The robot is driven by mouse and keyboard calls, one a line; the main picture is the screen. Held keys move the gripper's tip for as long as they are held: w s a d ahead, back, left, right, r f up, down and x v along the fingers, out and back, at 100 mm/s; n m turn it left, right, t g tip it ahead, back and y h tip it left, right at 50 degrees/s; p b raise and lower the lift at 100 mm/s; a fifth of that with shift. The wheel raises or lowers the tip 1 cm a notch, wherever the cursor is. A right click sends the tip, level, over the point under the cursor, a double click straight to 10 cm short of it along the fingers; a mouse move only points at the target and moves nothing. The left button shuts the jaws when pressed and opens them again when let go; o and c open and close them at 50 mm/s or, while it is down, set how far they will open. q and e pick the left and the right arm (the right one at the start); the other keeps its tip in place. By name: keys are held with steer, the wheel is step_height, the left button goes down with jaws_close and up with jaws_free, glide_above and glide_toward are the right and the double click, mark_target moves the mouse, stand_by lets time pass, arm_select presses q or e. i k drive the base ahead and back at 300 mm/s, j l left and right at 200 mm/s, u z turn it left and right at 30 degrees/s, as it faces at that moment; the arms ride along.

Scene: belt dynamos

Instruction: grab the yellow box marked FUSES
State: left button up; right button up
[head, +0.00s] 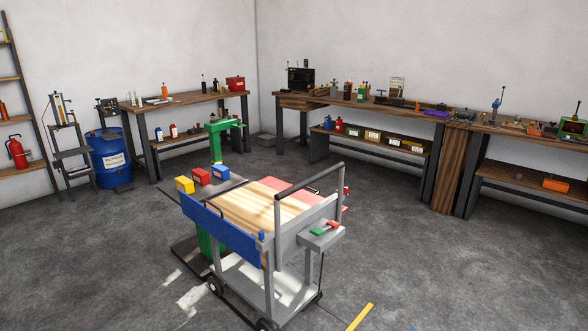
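A small yellow box (184,185) sits at the left end of a row of three boxes on a dark flat surface behind the cart. Any marking on it is too small to read. A red box (201,177) and a blue box (220,173) stand to its right, in that order. The cart's blue side panel is just in front of the yellow box. Neither of my grippers shows in the head view.
A grey cart (288,238) with a wooden top stands in front of the dark surface (165,196). A green post (215,145) rises behind the boxes. Workbenches (185,101) line the walls, with a blue barrel (109,158) at left. The floor at front left and right is open.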

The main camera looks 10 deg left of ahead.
mark_target(186, 185)
steer(key=i+j, duration=0.2)
steer(key=j, duration=0.4)
steer(key=i+j, duration=0.15)
steer(key=j, duration=0.4)
steer(key=i+j, duration=0.2)
steer(key=j, duration=0.4)
steer(key=i+j+z, duration=0.1)
steer(key=j, duration=0.5)
steer(key=i+j, duration=0.25)
steer(key=j, duration=0.3)
steer(key=i+j, duration=0.15)
steer(key=j, duration=0.45)
steer(key=i+j, duration=0.15)
steer(key=j, duration=0.45)
steer(key=i+j, duration=0.15)
steer(key=j, duration=0.45)
steer(key=z, duration=0.05)
